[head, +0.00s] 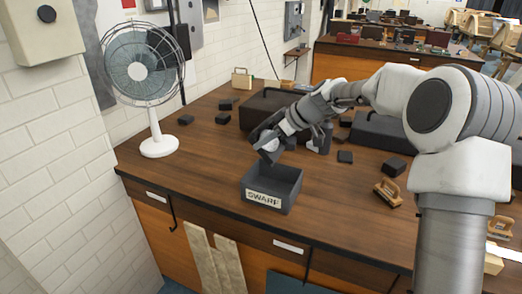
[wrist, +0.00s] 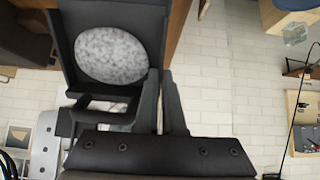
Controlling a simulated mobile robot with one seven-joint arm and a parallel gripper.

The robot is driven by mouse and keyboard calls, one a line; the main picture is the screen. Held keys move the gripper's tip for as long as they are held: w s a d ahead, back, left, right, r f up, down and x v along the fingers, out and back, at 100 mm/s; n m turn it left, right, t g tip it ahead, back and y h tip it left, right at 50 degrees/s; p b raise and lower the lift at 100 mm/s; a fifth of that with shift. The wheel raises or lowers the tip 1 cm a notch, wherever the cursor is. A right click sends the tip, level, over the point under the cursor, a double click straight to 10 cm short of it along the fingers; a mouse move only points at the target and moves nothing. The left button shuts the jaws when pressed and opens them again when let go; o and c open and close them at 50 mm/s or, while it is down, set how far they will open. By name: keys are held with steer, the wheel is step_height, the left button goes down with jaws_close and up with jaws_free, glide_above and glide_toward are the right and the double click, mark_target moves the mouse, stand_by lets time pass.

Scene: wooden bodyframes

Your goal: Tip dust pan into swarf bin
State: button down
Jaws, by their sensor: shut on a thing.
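The swarf bin (head: 262,199) is a dark open box with a "SWARF" label, standing near the front edge of the wooden bench. My gripper (head: 279,131) is shut on the dark dust pan (head: 270,155) and holds it above the bin's back edge, apart from it. The pan looks tilted in the head view. In the wrist view, the dust pan (wrist: 64,40) fills the upper left and a speckled grey oval heap (wrist: 111,55) lies inside it. My gripper's fingers (wrist: 160,103) show beside the pan; their exact grip on the handle is partly hidden.
A white desk fan (head: 147,85) stands at the bench's left. A large dark case (head: 262,108) lies behind my gripper, and another (head: 378,130) lies to the right. Small dark blocks (head: 345,156) and a wooden brush (head: 387,191) are scattered about. Bench left of the bin is clear.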

steer(key=shift+s+d+f+t+y+b, duration=0.15)
steer(key=shift+d+t+y+b, duration=0.45)
steer(key=shift+b, duration=2.25)
steer(key=shift+s+d+f+y+b, duration=0.2)
steer(key=shift+y+b, duration=0.7)
steer(key=shift+b, duration=1.95)
steer(key=shift+d+r+b, duration=0.15)
steer(key=shift+r+b, duration=0.1)
steer(key=shift+b, duration=0.4)
steer(key=shift+p, duration=0.3)
